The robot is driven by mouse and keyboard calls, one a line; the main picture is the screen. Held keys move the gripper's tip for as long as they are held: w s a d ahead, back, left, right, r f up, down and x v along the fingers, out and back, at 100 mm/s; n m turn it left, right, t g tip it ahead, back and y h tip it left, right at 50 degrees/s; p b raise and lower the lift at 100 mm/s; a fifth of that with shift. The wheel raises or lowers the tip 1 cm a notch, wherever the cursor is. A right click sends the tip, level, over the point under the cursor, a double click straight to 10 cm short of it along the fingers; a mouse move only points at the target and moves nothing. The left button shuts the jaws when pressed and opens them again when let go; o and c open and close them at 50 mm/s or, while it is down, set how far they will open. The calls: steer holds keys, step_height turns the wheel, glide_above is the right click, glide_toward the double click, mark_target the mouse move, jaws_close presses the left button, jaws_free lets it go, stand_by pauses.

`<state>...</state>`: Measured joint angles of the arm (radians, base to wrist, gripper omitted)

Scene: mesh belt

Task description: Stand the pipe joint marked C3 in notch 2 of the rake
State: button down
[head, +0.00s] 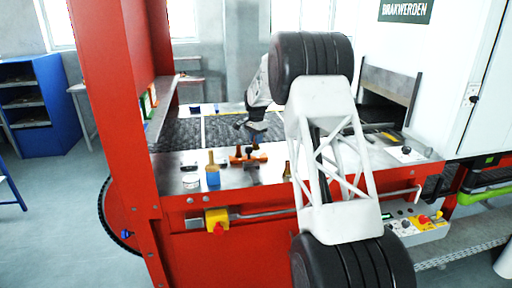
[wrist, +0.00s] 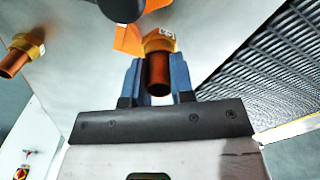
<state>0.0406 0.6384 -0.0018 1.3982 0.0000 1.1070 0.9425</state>
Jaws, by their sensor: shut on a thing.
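My gripper (wrist: 158,72) is shut on a copper pipe joint (wrist: 158,78) with a brass collar, held between its blue fingers. A small white label shows on the collar, too small to read surely. The orange rake (wrist: 205,14) lies just beyond the joint in the wrist view; whether they touch is unclear. In the head view the rake (head: 236,159) sits on the metal ledge, with my gripper (head: 257,127) just above and behind it. Dark parts stand at the rake. The notch numbers cannot be read, and the held joint cannot be made out in the head view.
Another labelled copper and brass pipe joint (wrist: 22,52) is at the left in the wrist view. On the ledge (head: 235,180) stand a blue and brass item (head: 212,171) and a small brass piece (head: 287,170). The mesh belt (head: 180,133) runs behind. My arm hides the ledge's middle right.

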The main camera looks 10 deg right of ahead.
steer(key=shift+f, duration=1.85)
steer(key=c, duration=1)
jaws_free()
steer(key=shift+f, duration=0.15)
step_height(320, 180, up, 12)
steer(key=shift+r, duration=0.15)
steer(key=shift+s+r, duration=0.1)
